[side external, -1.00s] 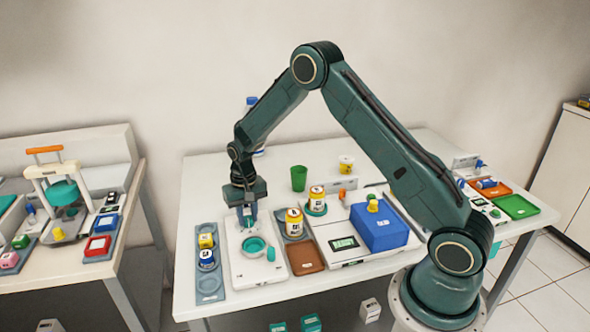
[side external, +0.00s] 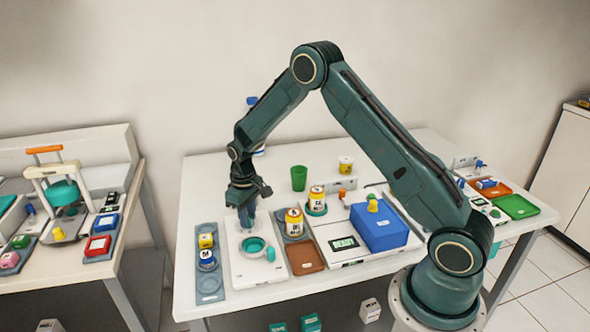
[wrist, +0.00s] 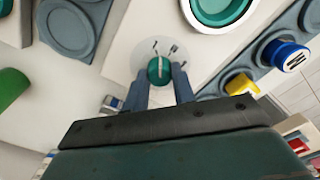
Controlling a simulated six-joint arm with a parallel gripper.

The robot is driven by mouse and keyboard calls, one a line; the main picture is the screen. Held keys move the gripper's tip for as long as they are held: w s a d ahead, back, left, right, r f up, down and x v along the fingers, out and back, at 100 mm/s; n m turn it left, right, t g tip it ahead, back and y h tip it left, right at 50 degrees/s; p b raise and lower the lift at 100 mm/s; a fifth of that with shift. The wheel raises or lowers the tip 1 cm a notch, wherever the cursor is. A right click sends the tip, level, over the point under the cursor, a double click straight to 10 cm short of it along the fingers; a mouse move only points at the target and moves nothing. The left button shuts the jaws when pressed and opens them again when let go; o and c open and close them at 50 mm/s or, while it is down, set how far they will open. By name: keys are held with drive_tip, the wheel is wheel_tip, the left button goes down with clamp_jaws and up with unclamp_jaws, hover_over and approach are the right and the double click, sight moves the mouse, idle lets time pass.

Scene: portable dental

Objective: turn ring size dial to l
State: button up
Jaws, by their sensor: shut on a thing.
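The ring size dial is a small round teal knob (wrist: 159,70) with a pale line across it, on a light grey disc (wrist: 146,62) with small dark marks. My gripper (wrist: 158,84) is shut on the knob, one finger on each side, in the wrist view. In the side view my gripper (side external: 247,218) points down at the far end of the white device (side external: 236,271), and its fingers hide the knob. The marks on the disc are too small to read.
A teal ring dish (side external: 254,246) is on the same device, close to my gripper. A grey tray (side external: 209,285) with yellow and blue jars stands left. A yellow-and-white can (side external: 294,221) stands close on the right. A green cup (side external: 299,178) is behind.

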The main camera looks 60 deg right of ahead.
drive_tip(key=shift+n, duration=1.2)
drive_tip(key=o, duration=1)
drive_tip(key=shift+r, duration=0.15)
drive_tip(key=shift+r, duration=6.75)
